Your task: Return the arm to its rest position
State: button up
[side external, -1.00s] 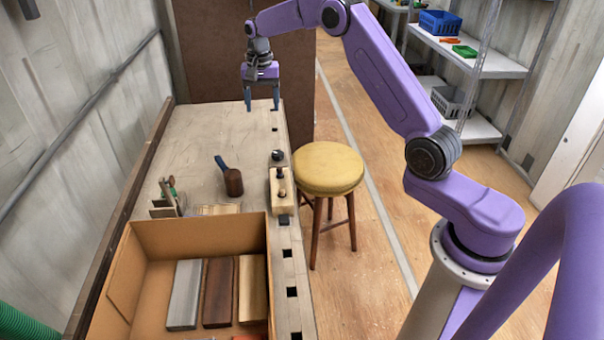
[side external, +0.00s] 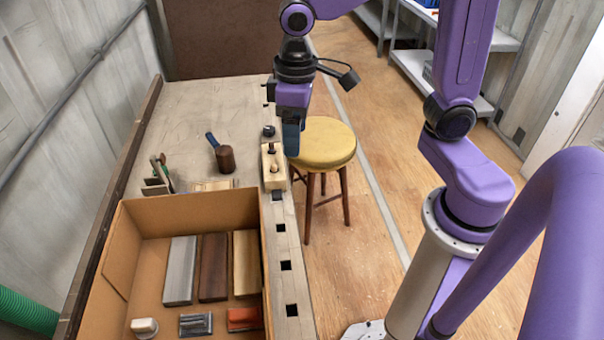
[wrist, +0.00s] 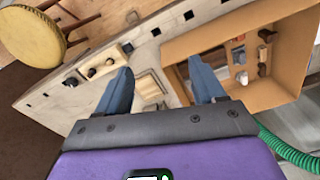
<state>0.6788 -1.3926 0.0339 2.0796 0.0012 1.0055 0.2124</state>
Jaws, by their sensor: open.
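My gripper (side external: 291,138) hangs over the right edge of the workbench (side external: 190,110), just left of the stool seat in the side external view. Its fingers are seen edge-on there. In the wrist view my gripper (wrist: 162,88) shows two blue-grey fingers spread apart with nothing between them, so it is open and empty. The fingers point towards the bench and the cardboard box.
A cardboard box (side external: 188,211) at the bench front holds several blocks and tools. A mallet (side external: 224,158) lies behind it. A wooden vise (side external: 273,167) sits on the bench's right edge. A yellow stool (side external: 325,143) stands to the right. Shelves (side external: 425,75) stand behind.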

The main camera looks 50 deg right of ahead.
jog(key=s+d+f+n, duration=0.1)
jog(key=s+d+n, duration=0.1)
jog(key=s, duration=0.5)
jog(key=s+d+f+n, duration=0.1)
jog(key=s+d+n, duration=0.2)
jog(key=s, duration=0.5)
jog(key=shift+s+f+n, duration=0.25)
jog(key=shift+s+n, duration=0.05)
jog(key=shift+n, duration=0.6)
